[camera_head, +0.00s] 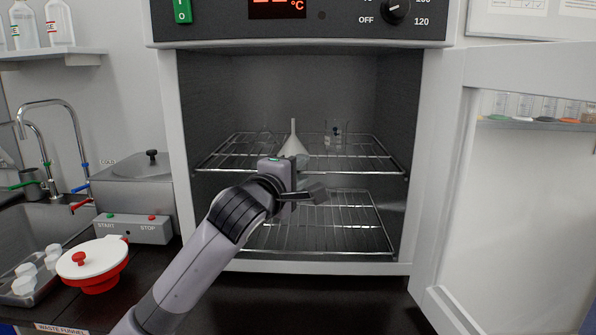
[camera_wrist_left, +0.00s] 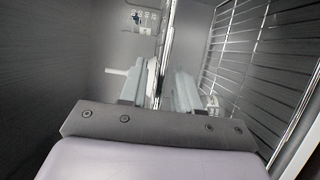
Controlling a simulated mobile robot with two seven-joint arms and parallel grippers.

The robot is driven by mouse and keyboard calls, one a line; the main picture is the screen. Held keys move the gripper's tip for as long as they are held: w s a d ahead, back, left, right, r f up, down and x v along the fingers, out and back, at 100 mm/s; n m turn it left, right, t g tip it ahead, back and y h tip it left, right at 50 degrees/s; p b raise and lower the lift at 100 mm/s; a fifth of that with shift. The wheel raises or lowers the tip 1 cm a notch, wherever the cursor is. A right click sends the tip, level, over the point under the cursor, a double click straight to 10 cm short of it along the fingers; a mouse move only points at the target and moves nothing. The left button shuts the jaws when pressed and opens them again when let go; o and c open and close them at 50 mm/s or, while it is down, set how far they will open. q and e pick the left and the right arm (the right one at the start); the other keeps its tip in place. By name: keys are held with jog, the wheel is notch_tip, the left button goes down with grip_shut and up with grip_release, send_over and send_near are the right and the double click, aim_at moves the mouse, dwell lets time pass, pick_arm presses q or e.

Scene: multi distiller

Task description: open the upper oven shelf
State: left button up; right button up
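The upper oven shelf (camera_head: 355,163) is a wire rack inside the open oven, with a white funnel (camera_head: 293,146) and small glassware (camera_head: 335,133) on it. My left gripper (camera_head: 308,190) is at the middle of its front edge, just below the funnel in the head view. In the left wrist view, the two fingers (camera_wrist_left: 160,90) are apart, one on each side of the shelf's rail (camera_wrist_left: 167,45), which shows edge-on. I cannot tell if they touch it. My right gripper is in neither view.
The lower wire shelf (camera_head: 340,228) sits below. The oven door (camera_head: 525,200) stands wide open at the right. A bath with start and stop buttons (camera_head: 135,228), a red-and-white waste funnel (camera_head: 92,262) and a sink (camera_head: 45,222) are at the left.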

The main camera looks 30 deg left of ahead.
pick_arm(q)
grip_shut()
dwell(1.4)
